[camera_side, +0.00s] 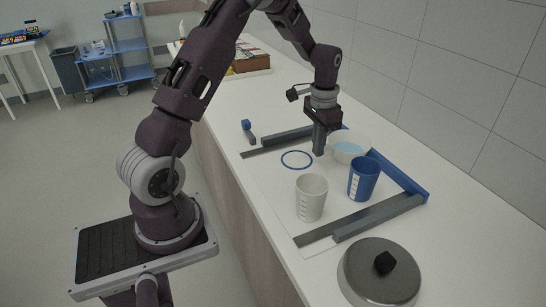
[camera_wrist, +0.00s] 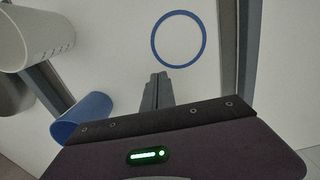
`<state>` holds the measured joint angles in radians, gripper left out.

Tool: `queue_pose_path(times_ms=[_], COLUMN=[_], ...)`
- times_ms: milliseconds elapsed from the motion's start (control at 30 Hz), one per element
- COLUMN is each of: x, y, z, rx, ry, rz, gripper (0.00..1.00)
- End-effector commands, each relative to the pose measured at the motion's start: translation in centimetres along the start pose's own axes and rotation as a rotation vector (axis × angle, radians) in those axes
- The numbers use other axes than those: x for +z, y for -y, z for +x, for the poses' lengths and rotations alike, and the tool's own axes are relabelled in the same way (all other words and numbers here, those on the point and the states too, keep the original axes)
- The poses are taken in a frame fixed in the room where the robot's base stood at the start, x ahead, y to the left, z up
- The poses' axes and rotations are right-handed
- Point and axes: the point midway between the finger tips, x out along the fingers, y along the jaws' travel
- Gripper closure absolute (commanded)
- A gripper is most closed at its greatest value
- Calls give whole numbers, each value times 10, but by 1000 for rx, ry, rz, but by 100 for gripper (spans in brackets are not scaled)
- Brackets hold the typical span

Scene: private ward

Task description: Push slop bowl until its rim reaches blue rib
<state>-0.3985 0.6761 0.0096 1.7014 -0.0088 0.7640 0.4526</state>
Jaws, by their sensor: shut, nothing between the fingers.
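The slop bowl (camera_side: 348,152), a white bowl with pale blue liquid, stands on the white board in the side view. The blue rib (camera_side: 400,174) is a long raised bar along the board's right edge, beyond the bowl and the blue cup. My gripper (camera_side: 319,153) is shut and empty, pointing down just left of the bowl, with its tips low over the board. I cannot tell whether it touches the bowl. In the wrist view the shut fingers (camera_wrist: 157,88) show, but the bowl is not visible there.
A blue cup (camera_side: 363,180) and a white cup (camera_side: 311,198) stand in front of the bowl. A flat blue ring (camera_side: 297,160) lies left of the gripper. Grey bars (camera_side: 378,217) bound the board. A lidded pot (camera_side: 365,272) stands at the near end.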

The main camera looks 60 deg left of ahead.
Motion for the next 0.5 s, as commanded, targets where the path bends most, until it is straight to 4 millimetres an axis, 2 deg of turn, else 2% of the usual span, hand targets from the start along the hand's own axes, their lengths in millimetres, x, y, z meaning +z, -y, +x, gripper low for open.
queue_pose_path(times_ms=[67, 200, 233, 300, 500], x=[6, 39, 42, 38, 39], y=[0, 0, 0, 1, 0], z=[0, -1, -6, -30, -80], rx=[0, 1, -1, -4, -2], ry=[1, 2, -2, -8, -5], rz=[-1, -4, -2, 0, -1], gripper=[100, 100, 100, 100, 100])
